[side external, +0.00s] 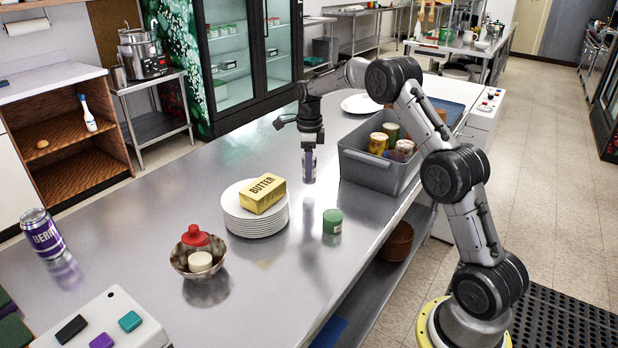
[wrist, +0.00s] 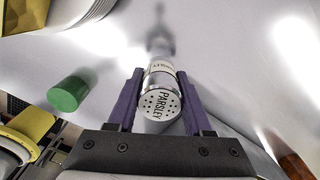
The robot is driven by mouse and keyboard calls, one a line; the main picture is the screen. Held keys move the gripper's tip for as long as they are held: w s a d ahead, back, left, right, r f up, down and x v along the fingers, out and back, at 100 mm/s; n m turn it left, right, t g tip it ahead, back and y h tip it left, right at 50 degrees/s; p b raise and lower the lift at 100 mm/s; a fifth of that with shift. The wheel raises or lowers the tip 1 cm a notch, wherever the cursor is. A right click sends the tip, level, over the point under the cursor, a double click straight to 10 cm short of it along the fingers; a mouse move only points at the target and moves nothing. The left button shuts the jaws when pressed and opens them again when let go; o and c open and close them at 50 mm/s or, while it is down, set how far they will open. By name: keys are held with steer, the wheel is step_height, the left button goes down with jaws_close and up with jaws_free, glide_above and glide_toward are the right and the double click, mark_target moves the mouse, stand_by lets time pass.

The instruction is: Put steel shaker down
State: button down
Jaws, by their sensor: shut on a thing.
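The steel shaker (side external: 309,169) is upright in my gripper (side external: 311,146), a little above the steel counter (side external: 340,275). The far side and underside of the shaker are hidden.
A plate stack (side external: 256,222) bearing a butter box (side external: 263,194) stands left of the shaker. A green can (side external: 332,221) is in front, and a grey bin (side external: 377,184) of cans is right. A bowl (side external: 181,262) stands front left. Bare counter lies below the shaker.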

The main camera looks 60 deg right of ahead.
steer(key=shift+f, duration=1.55)
steer(key=shift+f, duration=0.15)
steer(key=shift+c, duration=1.5)
jaws_free()
